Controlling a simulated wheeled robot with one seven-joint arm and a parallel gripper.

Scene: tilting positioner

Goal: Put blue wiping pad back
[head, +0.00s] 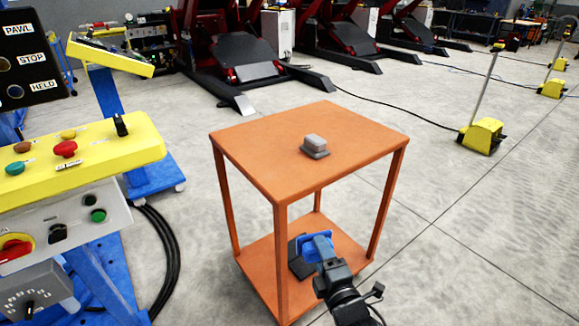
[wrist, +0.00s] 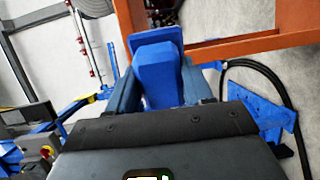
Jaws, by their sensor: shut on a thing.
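The blue wiping pad (head: 315,247) is in my gripper (head: 322,258), in front of the orange cart (head: 262,147), below its top and over the lower shelf in the head view. In the wrist view the pad (wrist: 158,75) is a blue block with a wider flat end, between the two dark fingers of my gripper (wrist: 160,88). The gripper is shut on it. A dark flat piece (head: 298,262) shows just left of the pad; I cannot tell whether it lies on the shelf. Whether the pad touches the shelf is unclear.
A grey block on a dark base (head: 315,146) stands on the cart top, which is otherwise bare. Cart legs (head: 281,262) stand close to my gripper. A yellow control console (head: 80,160) is at left. Black cables (head: 165,250) lie on the floor.

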